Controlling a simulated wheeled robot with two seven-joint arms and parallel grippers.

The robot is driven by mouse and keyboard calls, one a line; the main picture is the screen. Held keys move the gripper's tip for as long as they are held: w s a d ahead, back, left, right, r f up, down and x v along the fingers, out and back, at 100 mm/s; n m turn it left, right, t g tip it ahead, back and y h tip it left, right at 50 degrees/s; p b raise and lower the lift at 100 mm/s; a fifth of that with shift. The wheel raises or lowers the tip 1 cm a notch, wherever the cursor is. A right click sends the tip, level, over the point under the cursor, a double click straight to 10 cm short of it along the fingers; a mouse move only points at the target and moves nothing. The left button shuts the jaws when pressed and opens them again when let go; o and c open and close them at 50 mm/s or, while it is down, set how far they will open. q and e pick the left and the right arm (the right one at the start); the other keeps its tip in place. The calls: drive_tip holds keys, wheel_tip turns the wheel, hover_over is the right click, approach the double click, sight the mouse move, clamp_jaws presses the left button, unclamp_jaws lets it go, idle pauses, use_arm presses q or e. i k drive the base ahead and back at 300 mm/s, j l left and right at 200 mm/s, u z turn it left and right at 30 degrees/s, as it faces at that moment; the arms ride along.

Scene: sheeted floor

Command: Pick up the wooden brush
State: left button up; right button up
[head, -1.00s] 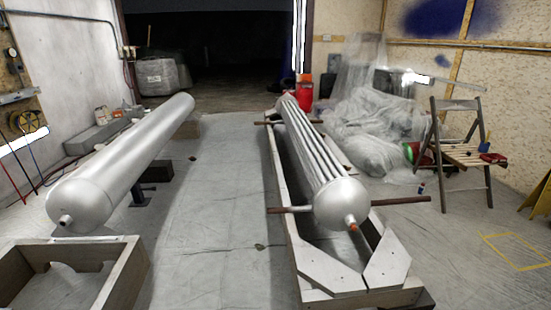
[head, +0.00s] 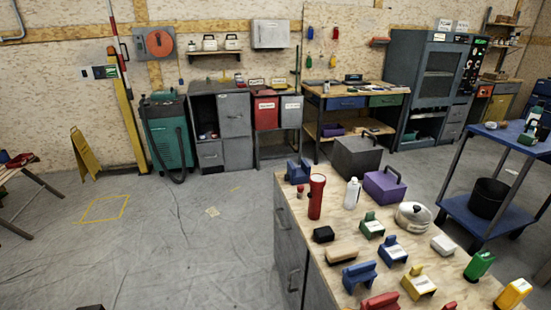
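A tan wooden block with a dark underside, which looks like the wooden brush (head: 342,251), lies on the light wooden top of a grey workbench (head: 300,228) in the head view. It sits left of the bench's middle, between a small black block and a blue holder. Nothing touches it from above. Neither of my grippers can be made out. A small dark shape at the bottom left edge is too cut off to identify.
Around the brush stand a black block (head: 323,234), a blue holder (head: 359,275), a green holder (head: 372,226), a red flashlight (head: 316,197) and a round metal tin (head: 413,216). A blue cart (head: 470,212) stands at right. The sheeted floor left of the bench is mostly clear.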

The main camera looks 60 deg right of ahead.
sight(343, 253)
drive_tip(key=z, duration=2.45)
